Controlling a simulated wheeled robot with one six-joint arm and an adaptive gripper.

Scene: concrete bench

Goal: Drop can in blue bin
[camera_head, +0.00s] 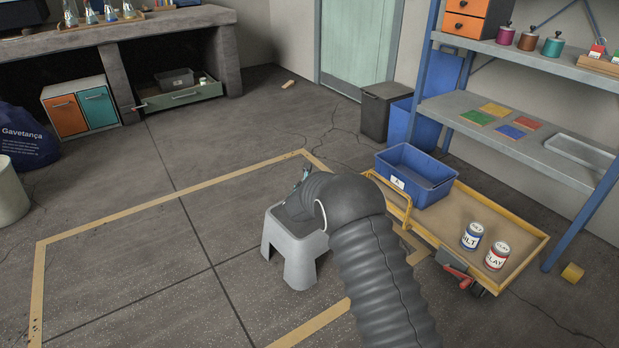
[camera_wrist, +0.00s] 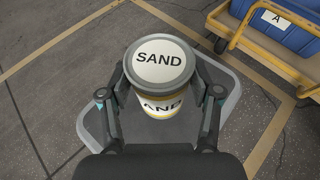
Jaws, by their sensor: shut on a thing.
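A can labelled SAND (camera_wrist: 160,62), with a pale lid and a yellow and white side, is between the fingers of my gripper (camera_wrist: 160,84) in the wrist view. The fingers are shut on it from both sides. It is over a grey step stool (camera_head: 296,250); I cannot tell if it touches the top. In the head view my arm hides the can and most of the gripper. A blue bin (camera_head: 436,188) labelled A stands on the yellow cart, right of my gripper. Its corner also shows in the wrist view (camera_wrist: 284,31). Another blue container (camera_head: 427,130) stands on the floor behind.
The yellow cart (camera_head: 525,262) also carries a SILT can (camera_head: 472,237) and a CLAY can (camera_head: 497,256). A dark grey bin (camera_head: 384,112) stands behind it. A blue-framed shelf (camera_head: 455,105) rises at the right. The taped floor to the left is clear.

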